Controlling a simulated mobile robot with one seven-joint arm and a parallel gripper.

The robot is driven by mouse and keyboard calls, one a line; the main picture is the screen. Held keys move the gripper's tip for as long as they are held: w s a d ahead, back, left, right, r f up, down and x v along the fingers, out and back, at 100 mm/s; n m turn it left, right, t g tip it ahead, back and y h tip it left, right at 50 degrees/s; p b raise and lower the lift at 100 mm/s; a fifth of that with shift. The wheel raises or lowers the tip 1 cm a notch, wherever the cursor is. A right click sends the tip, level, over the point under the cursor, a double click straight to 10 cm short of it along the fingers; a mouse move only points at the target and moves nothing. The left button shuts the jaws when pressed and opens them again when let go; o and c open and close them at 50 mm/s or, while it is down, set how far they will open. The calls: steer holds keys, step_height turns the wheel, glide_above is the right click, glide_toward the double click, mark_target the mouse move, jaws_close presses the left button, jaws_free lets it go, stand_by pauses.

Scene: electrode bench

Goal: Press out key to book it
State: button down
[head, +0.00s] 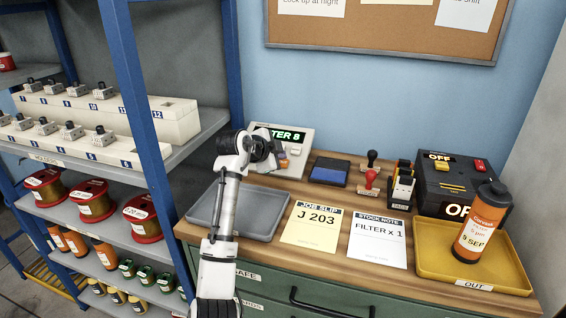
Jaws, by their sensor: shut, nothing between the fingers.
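A grey booking terminal (304,137) stands at the back left of the bench. My gripper (272,154) is shut and empty at the terminal's left front, close to the keys. I cannot tell whether it touches one. It and my wrist hide the terminal's left part.
A yellow OUT tray (432,270) holds an orange bottle (482,225).

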steer(key=r, duration=0.1)
steer(key=s+r+p, duration=0.1)
steer(key=r, duration=0.1)
steer(key=r+p, duration=0.1)
steer(key=shift+s+a+r, duration=0.3)
steer(key=shift+s, duration=0.1)
stand_by(0.4)
